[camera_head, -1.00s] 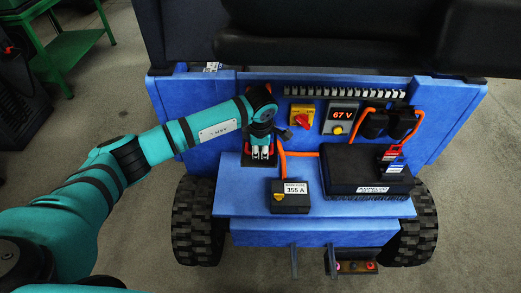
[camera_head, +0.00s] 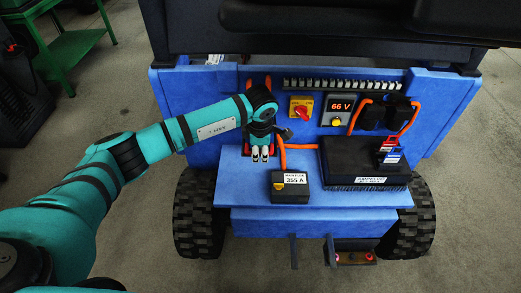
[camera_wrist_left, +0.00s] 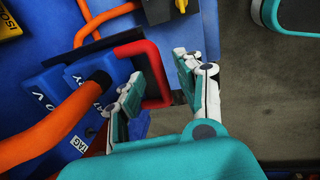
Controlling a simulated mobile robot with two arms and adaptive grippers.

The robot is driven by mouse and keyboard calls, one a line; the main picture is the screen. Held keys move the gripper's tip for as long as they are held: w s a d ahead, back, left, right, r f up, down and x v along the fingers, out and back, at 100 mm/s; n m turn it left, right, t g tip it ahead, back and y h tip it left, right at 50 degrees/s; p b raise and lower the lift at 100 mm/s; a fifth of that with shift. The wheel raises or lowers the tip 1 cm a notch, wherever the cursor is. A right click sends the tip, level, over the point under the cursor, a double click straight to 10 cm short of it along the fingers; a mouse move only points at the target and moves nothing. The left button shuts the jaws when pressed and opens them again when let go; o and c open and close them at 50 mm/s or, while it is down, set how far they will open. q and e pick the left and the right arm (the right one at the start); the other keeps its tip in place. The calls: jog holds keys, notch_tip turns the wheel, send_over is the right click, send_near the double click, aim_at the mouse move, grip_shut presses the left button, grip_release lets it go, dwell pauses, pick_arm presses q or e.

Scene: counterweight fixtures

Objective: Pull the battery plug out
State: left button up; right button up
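The battery plug's red handle (camera_wrist_left: 158,75) is a bent bar on a blue plug body (camera_wrist_left: 75,77) with a thick orange cable, seen in the left wrist view. My left gripper (camera_wrist_left: 160,82) has its fingers spread, one on each side of the handle's outer bar. A gap shows between the bar and the right-hand finger; contact at the other finger is unclear. In the head view my left gripper (camera_head: 261,154) points down at the blue panel's left part and hides most of the plug. A little red (camera_head: 247,150) shows beside it. My right gripper is not in view.
A red-and-yellow switch (camera_head: 300,109) and a display (camera_head: 342,104) reading 66 V are right of the gripper. A black box marked 355 A (camera_head: 291,187) and a larger black unit (camera_head: 360,163) stand on the blue ledge (camera_head: 245,197). A green table (camera_head: 65,50) is far left.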

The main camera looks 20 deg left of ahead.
pick_arm(q)
notch_tip(320, 180, up, 12)
jog(key=s, duration=0.2)
jog(key=shift+d+f, duration=0.2)
jog(key=shift+d, duration=0.2)
jog(key=shift+s, duration=0.1)
